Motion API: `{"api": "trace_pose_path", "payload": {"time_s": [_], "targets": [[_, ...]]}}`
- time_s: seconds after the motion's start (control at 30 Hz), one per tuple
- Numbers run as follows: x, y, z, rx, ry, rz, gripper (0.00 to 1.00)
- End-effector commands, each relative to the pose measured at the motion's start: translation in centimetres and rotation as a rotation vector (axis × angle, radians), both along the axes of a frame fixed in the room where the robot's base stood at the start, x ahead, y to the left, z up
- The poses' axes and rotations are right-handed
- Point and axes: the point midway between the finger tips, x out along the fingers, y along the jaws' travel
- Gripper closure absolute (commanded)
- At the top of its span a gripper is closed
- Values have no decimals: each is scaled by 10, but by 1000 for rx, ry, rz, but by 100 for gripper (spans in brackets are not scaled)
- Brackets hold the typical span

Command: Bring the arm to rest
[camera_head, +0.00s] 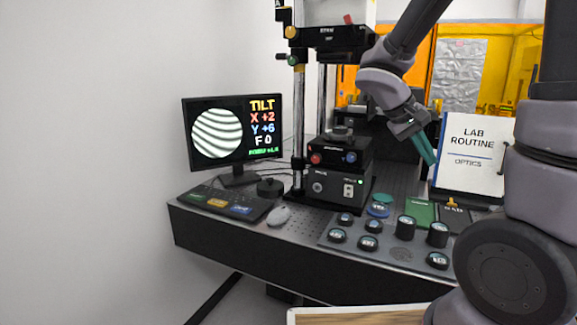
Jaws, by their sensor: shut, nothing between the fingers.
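My gripper (424,150) hangs at the end of my arm, right of the black interferometer stand, above the bench. Its teal fingers are together and hold nothing. The fingertips point down and right, beside the LAB ROUTINE board (475,150) in the picture; I cannot tell whether they touch it. My arm reaches in from the right and bends over at the top. The interferometer (341,175) stands upright with a red and a blue knob on its base. The monitor (233,130) shows curved fringes and the text TILT, X +2, Y +6, F 0.
The bench (230,225) carries a keypad (226,203), a mouse (279,216) and a tray (335,229) with several round black-sided pieces. A green booklet (420,213) lies near the board. Orange panels (495,75) stand behind. The space left of the monitor is clear.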

Motion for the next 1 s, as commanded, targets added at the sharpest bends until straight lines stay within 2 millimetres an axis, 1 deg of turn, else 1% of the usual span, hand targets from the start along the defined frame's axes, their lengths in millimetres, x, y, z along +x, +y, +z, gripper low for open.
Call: {"api": "trace_pose_path", "payload": {"time_s": [0.03, 0.1, 0.2, 0.27, 0.4, 0.5, 0.6, 0.7, 0.8, 1.0], "targets": [[-14, 0, 8, 96, -26, -37, 100], [-30, 7, 15, 229, -58, -75, 100], [-50, 21, 31, 411, -131, -112, 100], [-59, 30, 42, 513, -188, -125, 100], [-75, 52, 73, 718, -347, -131, 100], [-83, 65, 94, 820, -455, -123, 100], [-88, 74, 110, 885, -536, -114, 100], [-90, 79, 119, 918, -584, -106, 100], [-91, 81, 122, 930, -599, -103, 100], [-91, 82, 122, 931, -598, -103, 100]]}}
